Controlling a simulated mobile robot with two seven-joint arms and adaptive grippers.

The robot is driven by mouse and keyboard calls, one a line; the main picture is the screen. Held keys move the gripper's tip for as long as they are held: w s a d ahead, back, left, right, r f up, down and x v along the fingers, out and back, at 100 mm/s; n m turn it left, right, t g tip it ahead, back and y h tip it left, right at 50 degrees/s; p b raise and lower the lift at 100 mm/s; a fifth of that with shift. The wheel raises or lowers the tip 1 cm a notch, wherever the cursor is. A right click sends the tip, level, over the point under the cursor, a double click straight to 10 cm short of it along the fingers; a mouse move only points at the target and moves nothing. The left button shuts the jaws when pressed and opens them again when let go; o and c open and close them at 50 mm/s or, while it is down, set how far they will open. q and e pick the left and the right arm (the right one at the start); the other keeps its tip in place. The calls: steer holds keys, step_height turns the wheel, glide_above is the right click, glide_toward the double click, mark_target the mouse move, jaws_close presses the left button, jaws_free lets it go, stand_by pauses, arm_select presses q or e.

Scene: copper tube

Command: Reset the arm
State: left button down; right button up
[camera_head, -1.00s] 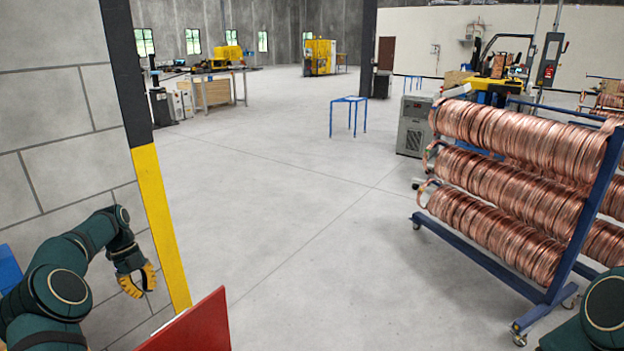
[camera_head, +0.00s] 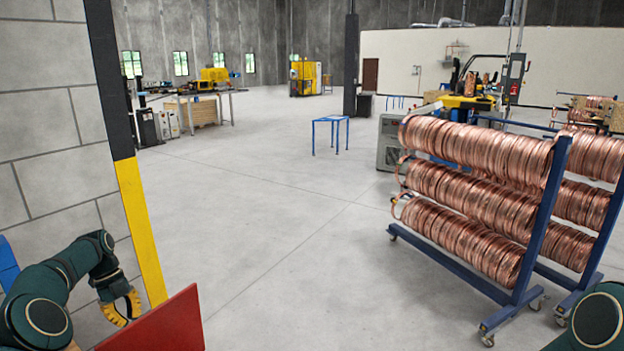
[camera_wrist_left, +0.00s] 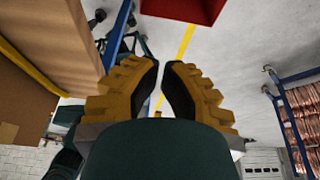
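My left arm (camera_head: 65,280) comes in at the lower left with its elbow bent and the wrist hanging down. My left gripper (camera_head: 122,312) has yellow fingers and is in front of the grey block wall, close to the red panel. In the left wrist view the fingertips of my left gripper (camera_wrist_left: 161,66) curve toward each other with a small gap between them, and they hold nothing. Of my right arm (camera_head: 597,318) only a dark green rounded link shows at the lower right corner; its gripper is out of view.
A red panel (camera_head: 160,325) stands just right of my left gripper. A black-and-yellow post (camera_head: 137,220) edges the block wall (camera_head: 55,130). A wheeled blue rack with copper coils (camera_head: 470,185) stands at right. The middle floor (camera_head: 270,240) is clear. Cardboard boxes (camera_wrist_left: 45,60) show beside the gripper.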

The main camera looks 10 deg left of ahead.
arm_select(q)
steer(key=w+d+f+n, duration=0.2)
steer(key=w+d+f, duration=0.15)
steer(key=d, duration=0.25)
steer(key=w+d+f+n, duration=0.1)
steer(key=w+d+f, duration=0.1)
steer(key=d+f, duration=0.3)
steer(key=s+d+f+n+t, duration=0.1)
steer(key=d+f+n, duration=0.25)
steer(key=d, duration=0.65)
steer(key=s+d+f+n+t, duration=0.1)
steer(key=d+f+n, duration=0.25)
steer(key=d, duration=0.65)
steer(key=s+d+f+n, duration=0.1)
steer(key=s+d+n, duration=0.6)
steer(key=s, duration=0.4)
steer(key=s+d+f+n+t, duration=0.1)
steer(key=s+d+n, duration=0.6)
steer(key=s, duration=0.3)
steer(key=shift+s+d+f, duration=0.35)
steer(key=shift+d+f, duration=0.05)
steer(key=shift+d, duration=0.3)
steer(key=shift+w+d, duration=0.1)
